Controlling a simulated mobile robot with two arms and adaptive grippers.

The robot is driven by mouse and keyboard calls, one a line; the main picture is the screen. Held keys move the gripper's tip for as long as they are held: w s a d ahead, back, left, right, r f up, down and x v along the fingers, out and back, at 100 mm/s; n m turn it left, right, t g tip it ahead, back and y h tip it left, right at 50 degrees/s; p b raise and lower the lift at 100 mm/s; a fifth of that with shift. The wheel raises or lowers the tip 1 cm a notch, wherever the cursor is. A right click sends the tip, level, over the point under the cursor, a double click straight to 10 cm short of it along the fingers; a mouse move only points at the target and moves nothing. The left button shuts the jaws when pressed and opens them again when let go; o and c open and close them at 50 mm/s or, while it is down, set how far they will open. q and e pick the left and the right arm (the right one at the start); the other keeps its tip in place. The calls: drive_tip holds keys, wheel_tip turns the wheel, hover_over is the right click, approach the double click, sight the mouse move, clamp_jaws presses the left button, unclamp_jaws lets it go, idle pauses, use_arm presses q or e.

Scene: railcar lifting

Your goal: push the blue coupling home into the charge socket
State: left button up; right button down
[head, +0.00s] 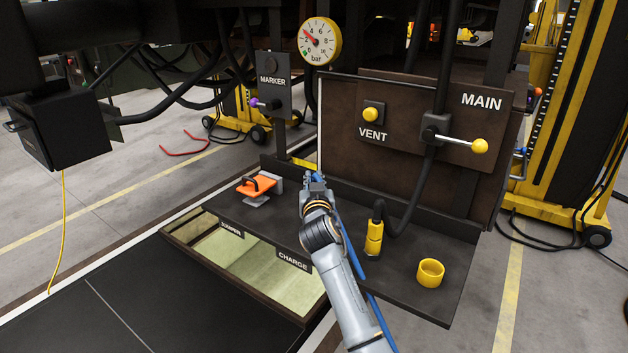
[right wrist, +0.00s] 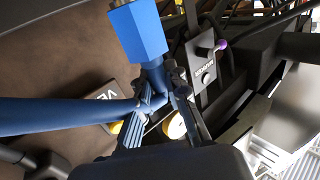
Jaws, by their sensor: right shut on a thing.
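My right gripper (head: 314,181) is above the black shelf in the head view and points away from me. In the right wrist view its fingers (right wrist: 165,90) are shut on the blue coupling (right wrist: 140,32), at the narrow part behind its hex body. A brass end shows at the top edge there. The blue hose (right wrist: 60,115) runs off left; in the head view the hose (head: 350,243) runs down beside my arm. My gripper hides most of the coupling in the head view. The CHARGE label (head: 293,261) is on the shelf's front edge; I cannot make out the charge socket. My left gripper is not in view.
On the shelf (head: 330,282) stand an orange-topped piece (head: 258,187), a yellow coupling (head: 375,238) on a black hose, and a yellow ring (head: 430,272). Behind rises a brown panel (head: 415,160) with a VENT button (head: 373,114) and MAIN lever (head: 455,139). A pressure gauge (head: 320,41) hangs above.

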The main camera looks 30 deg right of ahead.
drive_tip(key=shift+f+b, duration=1.05)
drive_tip(key=shift+f, duration=0.1)
drive_tip(key=c, duration=1.3)
unclamp_jaws()
drive_tip(key=shift+o, duration=0.2)
drive_tip(key=v, duration=1.2)
drive_tip(key=shift+f, duration=0.1)
